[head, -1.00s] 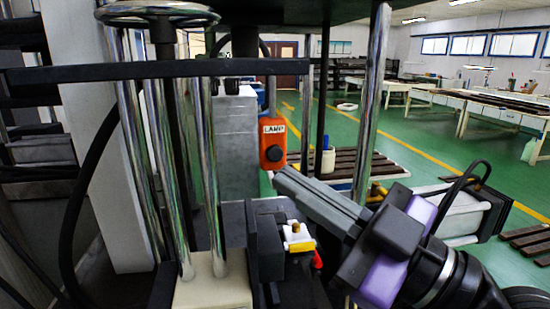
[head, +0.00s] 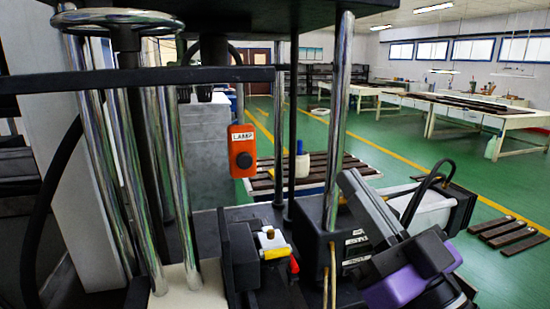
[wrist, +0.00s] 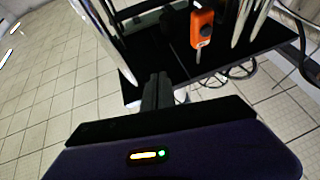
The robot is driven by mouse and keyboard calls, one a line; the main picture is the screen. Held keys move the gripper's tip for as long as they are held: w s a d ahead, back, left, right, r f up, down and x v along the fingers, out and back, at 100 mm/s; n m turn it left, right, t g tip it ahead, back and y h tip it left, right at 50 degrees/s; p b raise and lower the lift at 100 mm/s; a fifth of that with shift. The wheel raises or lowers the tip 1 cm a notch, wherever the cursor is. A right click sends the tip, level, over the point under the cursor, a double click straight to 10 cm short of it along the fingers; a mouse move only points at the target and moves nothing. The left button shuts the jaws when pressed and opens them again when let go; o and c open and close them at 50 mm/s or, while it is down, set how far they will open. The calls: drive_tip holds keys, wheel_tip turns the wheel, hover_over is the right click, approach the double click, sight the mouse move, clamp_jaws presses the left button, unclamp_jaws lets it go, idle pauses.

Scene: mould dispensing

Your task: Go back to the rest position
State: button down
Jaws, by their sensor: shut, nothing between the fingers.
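My gripper (head: 350,180) has grey fingers and a purple and black body. It is at the lower right of the head view, tilted with its fingers pointing up and left. It is to the right of the orange lamp box (head: 242,150) and apart from it. In the wrist view the fingers (wrist: 156,88) are together with nothing between them. The lamp box also shows there, at the top right (wrist: 202,28).
Chrome columns (head: 338,120) and a black horizontal bar (head: 130,78) of the machine stand close on the left and middle. A small white and yellow fitting (head: 272,243) sits low in the middle. Wooden slats (head: 300,172) lie behind.

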drive_tip(key=s+d+f+m+h, duration=0.4)
drive_tip(key=s+d+f+h, duration=0.15)
drive_tip(key=f, duration=0.45)
drive_tip(key=s+d+f+m+h, duration=0.4)
drive_tip(key=f+h, duration=0.2)
drive_tip(key=f, duration=0.4)
drive_tip(key=s+f+n+g, duration=0.1)
drive_tip(key=s+f+g, duration=0.2)
drive_tip(key=s+f, duration=0.4)
drive_tip(key=s+f+n+g, duration=0.1)
drive_tip(key=s+f+g, duration=0.2)
drive_tip(key=s+f, duration=0.5)
drive_tip(key=s, duration=0.8)
drive_tip(key=shift+s+d+f+n+g+y, duration=0.2)
drive_tip(key=shift+d+f+n+g+y, duration=0.05)
drive_tip(key=shift+n+g+y, duration=0.1)
